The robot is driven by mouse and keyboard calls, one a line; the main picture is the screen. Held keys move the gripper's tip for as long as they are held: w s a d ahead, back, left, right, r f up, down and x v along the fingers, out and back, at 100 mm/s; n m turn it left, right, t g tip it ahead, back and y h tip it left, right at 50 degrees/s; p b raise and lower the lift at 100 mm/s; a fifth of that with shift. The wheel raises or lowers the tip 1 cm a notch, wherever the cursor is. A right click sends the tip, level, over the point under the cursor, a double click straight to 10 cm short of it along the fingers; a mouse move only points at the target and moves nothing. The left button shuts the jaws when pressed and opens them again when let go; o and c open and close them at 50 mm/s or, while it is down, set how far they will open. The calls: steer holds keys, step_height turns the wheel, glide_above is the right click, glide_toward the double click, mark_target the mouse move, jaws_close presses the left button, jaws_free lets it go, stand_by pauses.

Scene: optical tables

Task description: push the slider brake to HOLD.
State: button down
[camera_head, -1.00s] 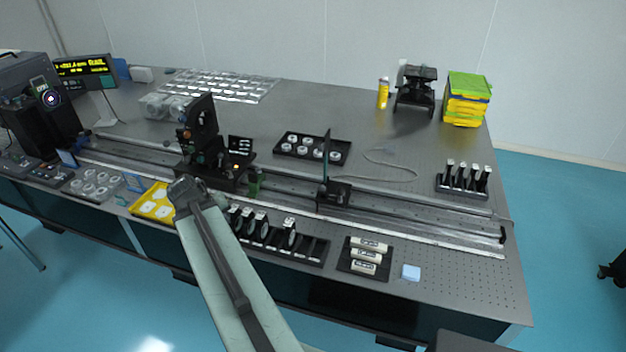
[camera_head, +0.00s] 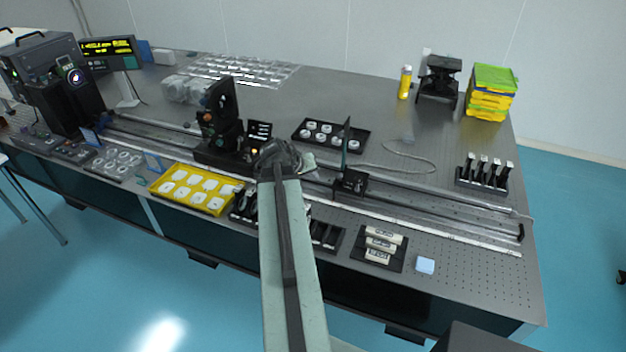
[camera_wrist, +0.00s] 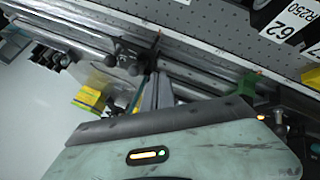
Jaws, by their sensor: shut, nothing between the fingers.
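The long rail (camera_head: 435,215) runs along the table. A black slider with an upright dark plate (camera_head: 350,182) sits on it, right of my gripper. A larger black slider assembly (camera_head: 222,150) stands to the left. My gripper (camera_head: 282,157) is over the rail between them; its fingers look together in the wrist view (camera_wrist: 154,92), with nothing held. A small green part (camera_wrist: 248,82) shows beside the rail to the right of the fingers; I cannot tell whether it is the brake. No HOLD marking is readable. My arm's end covers part of the rail in the head view.
A yellow tray (camera_head: 182,202) with white pieces and a black holder with white blocks (camera_head: 398,262) line the front edge. A black tray of round parts (camera_head: 330,147) lies behind the rail.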

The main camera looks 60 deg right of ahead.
mark_target(340, 178)
steer(key=s+d+f+b, duration=0.2)
steer(key=s+d+f, duration=0.1)
steer(key=d, duration=0.3)
steer(key=shift+s+f, duration=0.35)
steer(key=shift+s, duration=0.1)
